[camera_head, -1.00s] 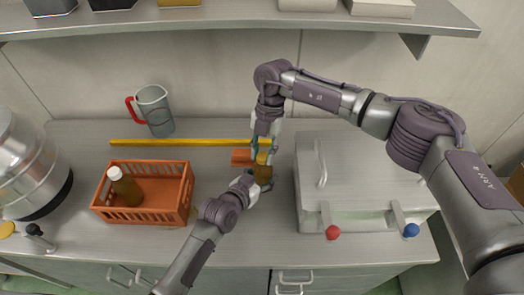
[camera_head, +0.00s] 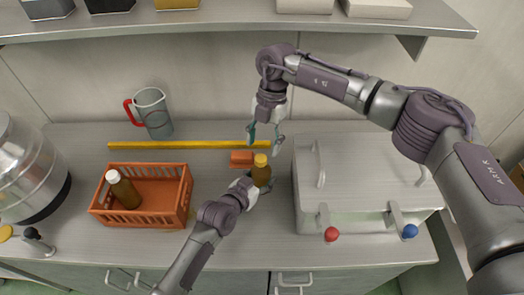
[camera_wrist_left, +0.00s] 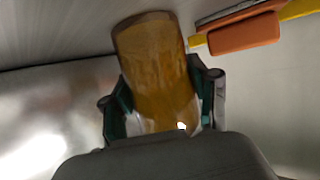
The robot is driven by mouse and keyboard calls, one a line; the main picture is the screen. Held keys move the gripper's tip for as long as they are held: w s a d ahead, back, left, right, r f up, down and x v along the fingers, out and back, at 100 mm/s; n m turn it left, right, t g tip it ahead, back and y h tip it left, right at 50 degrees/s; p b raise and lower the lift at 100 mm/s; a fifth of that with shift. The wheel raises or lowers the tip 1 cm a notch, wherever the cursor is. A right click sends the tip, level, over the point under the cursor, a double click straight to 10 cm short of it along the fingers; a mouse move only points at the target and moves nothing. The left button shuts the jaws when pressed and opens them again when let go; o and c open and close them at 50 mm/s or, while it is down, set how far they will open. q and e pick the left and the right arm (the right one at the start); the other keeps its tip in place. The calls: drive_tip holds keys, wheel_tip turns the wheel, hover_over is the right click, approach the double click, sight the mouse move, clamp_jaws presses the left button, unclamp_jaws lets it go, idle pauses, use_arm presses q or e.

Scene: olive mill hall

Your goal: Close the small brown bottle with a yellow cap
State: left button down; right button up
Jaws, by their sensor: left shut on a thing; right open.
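The small brown bottle (camera_head: 261,175) stands on the counter with the yellow cap (camera_head: 261,160) on its mouth. Whether the cap is fully tight I cannot tell. My left gripper (camera_head: 256,186) is shut on the bottle's body. In the left wrist view the bottle (camera_wrist_left: 158,70) shows between my left fingers (camera_wrist_left: 160,105), and its cap is out of that view. My right gripper (camera_head: 264,138) is open and empty, just above and behind the cap, apart from it.
An orange block (camera_head: 241,158) lies behind the bottle, near a yellow bar (camera_head: 185,145). An orange crate (camera_head: 165,217) at left holds a white-capped bottle (camera_head: 122,189). A jug (camera_head: 154,112) stands behind. A lidded metal box (camera_head: 365,170) is close at right.

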use_arm(q)
drive_tip(key=shift+c, duration=1.1)
unclamp_jaws()
use_arm(e)
drive_tip(key=v, duration=0.3)
drive_tip(key=shift+r, duration=0.2)
use_arm(q)
drive_tip(key=v, duration=1.2)
